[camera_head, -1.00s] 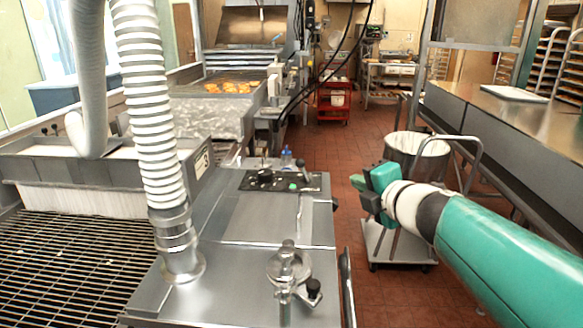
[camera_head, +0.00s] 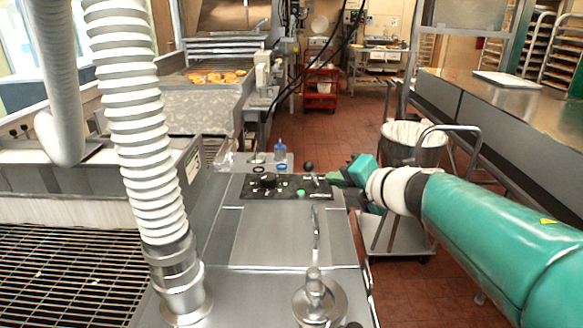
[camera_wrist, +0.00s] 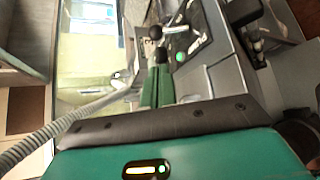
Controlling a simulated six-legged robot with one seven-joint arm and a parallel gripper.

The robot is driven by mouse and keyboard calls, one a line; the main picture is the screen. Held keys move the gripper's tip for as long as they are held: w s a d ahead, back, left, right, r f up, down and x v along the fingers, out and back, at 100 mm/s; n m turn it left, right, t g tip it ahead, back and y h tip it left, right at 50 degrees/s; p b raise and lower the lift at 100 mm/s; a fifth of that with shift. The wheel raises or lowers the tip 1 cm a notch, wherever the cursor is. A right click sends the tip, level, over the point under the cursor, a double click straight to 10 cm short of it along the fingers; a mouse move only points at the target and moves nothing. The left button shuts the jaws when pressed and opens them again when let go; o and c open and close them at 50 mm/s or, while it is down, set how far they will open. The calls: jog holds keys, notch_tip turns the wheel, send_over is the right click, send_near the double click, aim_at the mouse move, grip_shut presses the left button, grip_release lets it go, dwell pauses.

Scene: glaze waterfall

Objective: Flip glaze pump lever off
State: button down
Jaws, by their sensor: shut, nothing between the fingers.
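The pump lever (camera_head: 309,167) is a short metal stick with a black ball knob at the right end of the black control panel (camera_head: 250,192) on the steel machine. In the wrist view the lever (camera_wrist: 157,32) shows near the top centre, just beyond my fingertips. My gripper (camera_head: 334,179) is at the panel's right edge, to the right of the lever and slightly below its knob in the picture. Its green fingers (camera_wrist: 160,57) are together with nothing between them. I cannot tell whether a fingertip touches the lever.
A green button (camera_head: 300,193) and a black dial (camera_head: 267,180) sit on the same panel. A blue-capped bottle (camera_head: 280,152) stands behind it. A ribbed white hose (camera_head: 130,120) rises at the left. A lined bin (camera_head: 415,140) on a cart stands right, behind my arm.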

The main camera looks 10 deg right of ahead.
aim_at(313, 165)
jog(key=shift+s+a+r, duration=0.1)
jog(key=shift+s+r, duration=0.1)
jog(key=shift+s, duration=0.25)
jog(key=x, duration=1)
jog(key=shift+w+r, duration=0.1)
jog(key=shift+w, duration=0.05)
jog(key=shift+d+r+m+t+y, duration=0.1)
jog(key=shift+d+m+t+y, duration=0.4)
jog(key=shift+d, duration=0.05)
dwell(0.4)
jog(key=shift+d+r+m+t+y, duration=0.1)
jog(key=shift+d+m+t+y, duration=0.2)
jog(key=shift+d+m, duration=0.1)
jog(key=d+m+t, duration=0.1)
jog(key=d+m+t+y, duration=0.1)
jog(key=m, duration=0.1)
jog(key=shift+s+d+y, duration=0.1)
jog(key=shift+s+y, duration=0.2)
jog(key=shift+s, duration=0.05)
jog(key=shift+s+d, duration=0.1)
jog(key=shift+d, duration=0.3)
